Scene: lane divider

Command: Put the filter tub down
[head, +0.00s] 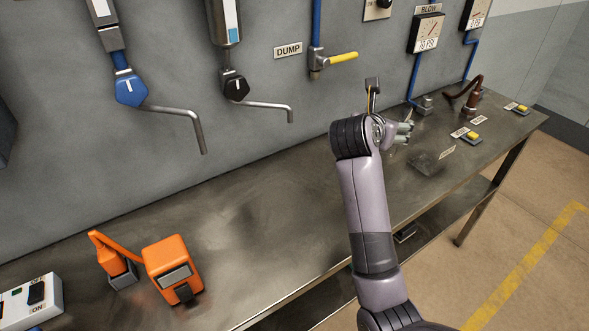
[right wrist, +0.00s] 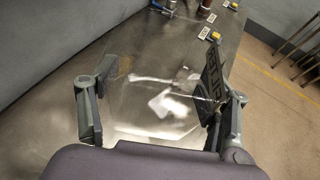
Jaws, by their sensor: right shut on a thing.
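My right gripper (head: 403,134) is over the right half of the metal bench, seen partly from behind its arm. In the right wrist view my right gripper (right wrist: 150,108) has its two fingers wide apart, one on each side of a clear, see-through thing that looks like the filter tub (right wrist: 168,104). The fingers are shut on it. Bright white glare shows through it, so its rim and base are hard to make out. I cannot tell whether its base touches the bench. In the head view the tub is hard to pick out. My left gripper is not in view.
The metal bench (head: 290,216) runs along a grey wall with taps, a yellow-handled valve (head: 342,58) and gauges (head: 427,33). An orange device (head: 172,268) and a white switch box (head: 35,299) stand at left. Yellow buttons (head: 472,137) are at the far right. The bench middle is clear.

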